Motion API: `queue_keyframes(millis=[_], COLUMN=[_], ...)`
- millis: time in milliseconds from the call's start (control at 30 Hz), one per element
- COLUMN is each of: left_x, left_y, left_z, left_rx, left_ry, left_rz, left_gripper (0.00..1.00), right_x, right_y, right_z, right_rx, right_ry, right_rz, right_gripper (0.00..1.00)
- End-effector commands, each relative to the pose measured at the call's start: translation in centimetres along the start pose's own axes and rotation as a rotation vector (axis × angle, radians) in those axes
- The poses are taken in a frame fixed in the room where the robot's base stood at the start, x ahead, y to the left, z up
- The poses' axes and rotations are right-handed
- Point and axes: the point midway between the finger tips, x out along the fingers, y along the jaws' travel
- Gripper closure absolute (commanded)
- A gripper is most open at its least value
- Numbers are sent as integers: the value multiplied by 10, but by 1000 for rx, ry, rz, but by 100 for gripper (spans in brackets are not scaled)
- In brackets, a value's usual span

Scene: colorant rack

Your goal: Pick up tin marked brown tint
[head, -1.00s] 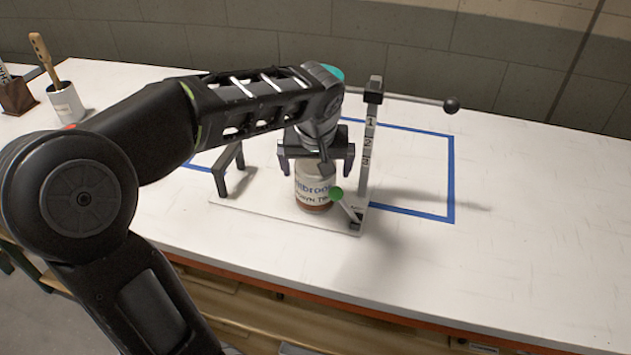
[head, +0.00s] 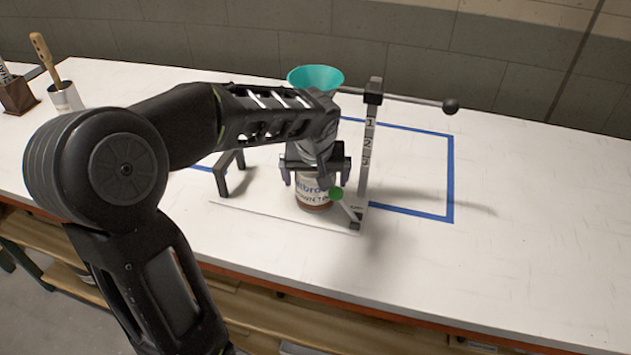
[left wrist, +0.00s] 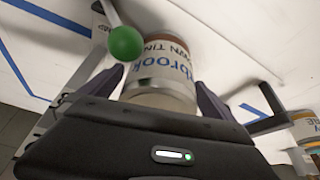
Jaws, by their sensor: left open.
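The tin with a "...brook ...own tin..." label (head: 313,193) stands upright on the white base plate of the rack, beside its numbered post. It also shows in the left wrist view (left wrist: 165,68), label upside down, between my fingers. My left gripper (head: 316,180) is lowered over the tin from above, open, with a finger on each side of it. I cannot tell whether the fingers touch it. The gripper hides the tin's upper part. My right gripper is not in view.
A green-knobbed lever (head: 336,193) stands close in front of the tin. The numbered post (head: 369,140) carries a bar with a black ball. A teal funnel (head: 316,76) is behind my arm. The table on the right is clear within blue tape (head: 450,180).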

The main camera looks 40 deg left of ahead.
Motion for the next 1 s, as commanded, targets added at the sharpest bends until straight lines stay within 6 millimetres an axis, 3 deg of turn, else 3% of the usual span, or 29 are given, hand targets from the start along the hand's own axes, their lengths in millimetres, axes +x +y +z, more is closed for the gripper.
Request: queue_keyframes(millis=[267,1000], left_x=[0,0], left_y=[0,0], left_z=[0,0], left_rx=[0,0], left_ry=[0,0], left_rz=[0,0], left_gripper=[0,61], right_x=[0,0], right_y=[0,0], right_z=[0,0], right_rx=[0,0], right_ry=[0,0], right_rz=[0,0], right_gripper=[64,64])
